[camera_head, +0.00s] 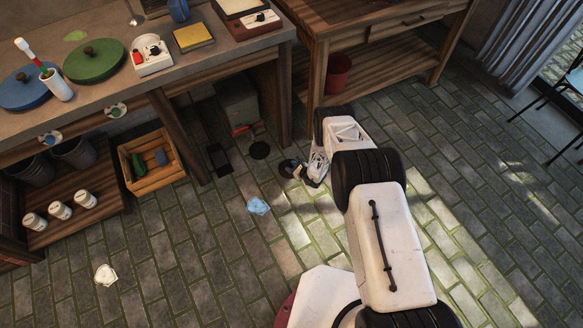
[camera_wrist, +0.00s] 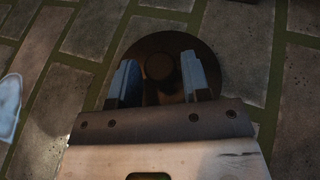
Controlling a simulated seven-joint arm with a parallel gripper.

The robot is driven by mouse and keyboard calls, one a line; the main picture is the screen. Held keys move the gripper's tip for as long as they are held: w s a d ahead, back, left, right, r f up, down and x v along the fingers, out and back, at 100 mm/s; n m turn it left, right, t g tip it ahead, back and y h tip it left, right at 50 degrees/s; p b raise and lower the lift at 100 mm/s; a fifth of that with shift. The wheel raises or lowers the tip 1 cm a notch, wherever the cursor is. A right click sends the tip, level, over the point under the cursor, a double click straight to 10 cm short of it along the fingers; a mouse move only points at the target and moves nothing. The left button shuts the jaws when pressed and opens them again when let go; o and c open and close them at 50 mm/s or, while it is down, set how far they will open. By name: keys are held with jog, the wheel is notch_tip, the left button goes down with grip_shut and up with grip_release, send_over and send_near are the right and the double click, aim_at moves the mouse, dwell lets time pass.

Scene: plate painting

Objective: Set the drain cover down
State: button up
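The drain cover (camera_wrist: 159,48) is a dark round disc with a round raised knob (camera_wrist: 159,66) at its middle. It fills the space in front of my gripper in the wrist view. My gripper (camera_wrist: 160,75) has its two fingers apart, one on each side of the knob, with a small gap visible on both sides. In the head view the dark cover (camera_head: 287,168) shows at the tip of my gripper (camera_head: 300,172), over the paved floor. I cannot tell how high it is.
A dark rectangular patch (camera_head: 220,159) lies farther left on the floor. A pale blue crumpled piece (camera_head: 258,206) and a whitish one (camera_head: 106,275) lie on the paving. A wooden crate (camera_head: 166,180) and a grey box (camera_head: 238,104) stand near the bench. A red bucket (camera_head: 338,72) stands behind.

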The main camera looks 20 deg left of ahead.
jog(key=shift+o, duration=1.1)
jog(key=shift+r, duration=0.15)
jog(key=shift+v, duration=6)
